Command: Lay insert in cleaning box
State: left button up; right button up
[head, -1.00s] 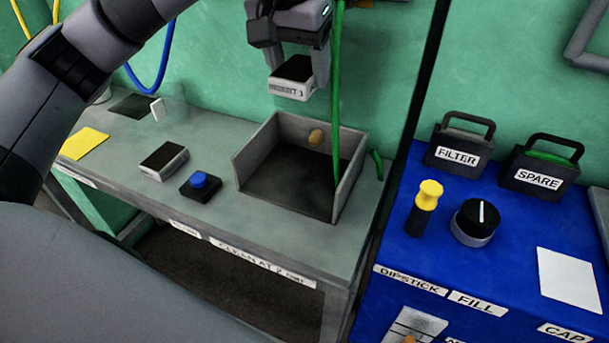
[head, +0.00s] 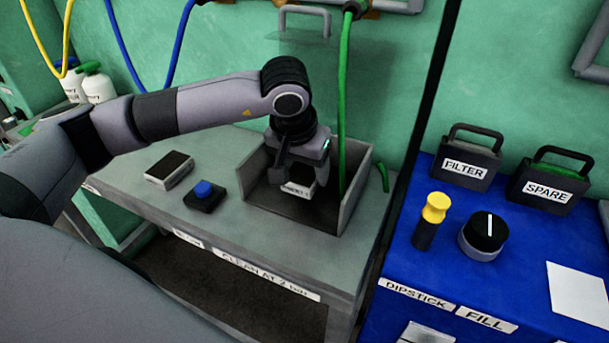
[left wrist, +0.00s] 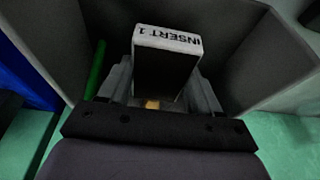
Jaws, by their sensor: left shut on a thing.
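The insert (head: 298,189), a small block with a white face lettered INSERT 1, is between the fingers of my left gripper (head: 301,176). The gripper is shut on it and points down inside the open-topped grey cleaning box (head: 355,195). In the left wrist view the insert (left wrist: 168,40) sits between the two fingers, with the box walls (left wrist: 255,55) around it. I cannot tell whether the insert touches the box floor. The arm hides part of the box's back and left side. My right gripper is not in view.
A second dark-topped block (head: 169,170) and a blue button (head: 203,190) stand on the grey bench left of the box. A green hose (head: 342,100) hangs into the box. A blue cabinet with FILTER (head: 466,158) and SPARE (head: 548,187) cases stands at right.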

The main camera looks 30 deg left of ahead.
pick_arm(q)
notch_tip(320, 180, down, 2)
jog(key=shift+f, duration=0.1)
jog(key=shift+f+b, duration=0.15)
jog(key=shift+b, duration=0.15)
jog(key=o, duration=1.5)
